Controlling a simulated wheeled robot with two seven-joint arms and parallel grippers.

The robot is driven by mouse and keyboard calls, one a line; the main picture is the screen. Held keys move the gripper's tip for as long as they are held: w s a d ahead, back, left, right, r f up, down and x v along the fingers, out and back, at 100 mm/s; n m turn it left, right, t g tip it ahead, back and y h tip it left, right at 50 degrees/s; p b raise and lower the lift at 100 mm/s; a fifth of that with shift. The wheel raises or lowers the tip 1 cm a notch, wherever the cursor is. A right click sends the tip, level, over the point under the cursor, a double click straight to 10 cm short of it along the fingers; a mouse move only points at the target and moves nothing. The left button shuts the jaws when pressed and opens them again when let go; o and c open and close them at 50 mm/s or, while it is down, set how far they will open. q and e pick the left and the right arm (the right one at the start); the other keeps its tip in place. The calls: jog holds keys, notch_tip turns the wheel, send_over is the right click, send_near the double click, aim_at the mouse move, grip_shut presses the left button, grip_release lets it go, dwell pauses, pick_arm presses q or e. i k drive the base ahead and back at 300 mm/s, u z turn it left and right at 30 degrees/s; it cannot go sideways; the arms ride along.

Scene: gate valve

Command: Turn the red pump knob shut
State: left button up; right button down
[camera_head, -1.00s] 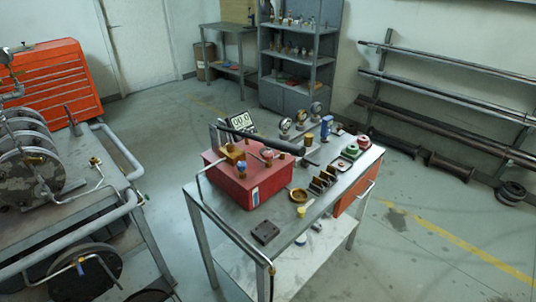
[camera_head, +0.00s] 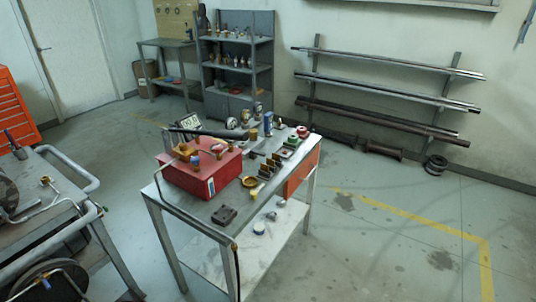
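The red pump box (camera_head: 228,168) sits on the grey metal work table, left of the table's middle. Small brass and coloured fittings stand on its top. A small reddish knob (camera_head: 218,149) shows among them, but it is too small to tell how far it is turned. A dark bar (camera_head: 212,134) lies across above the back of the box and partly hides what is behind it. Neither of my grippers is in view.
Another cart with pipe rails (camera_head: 75,178) stands at left. Shelves (camera_head: 236,70) and a pipe rack (camera_head: 385,90) line the back. Floor at right is clear.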

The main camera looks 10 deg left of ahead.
aim_at(218, 149)
jog(key=z, duration=0.85)
jog(key=i, duration=1.35)
jog(key=u, duration=0.75)
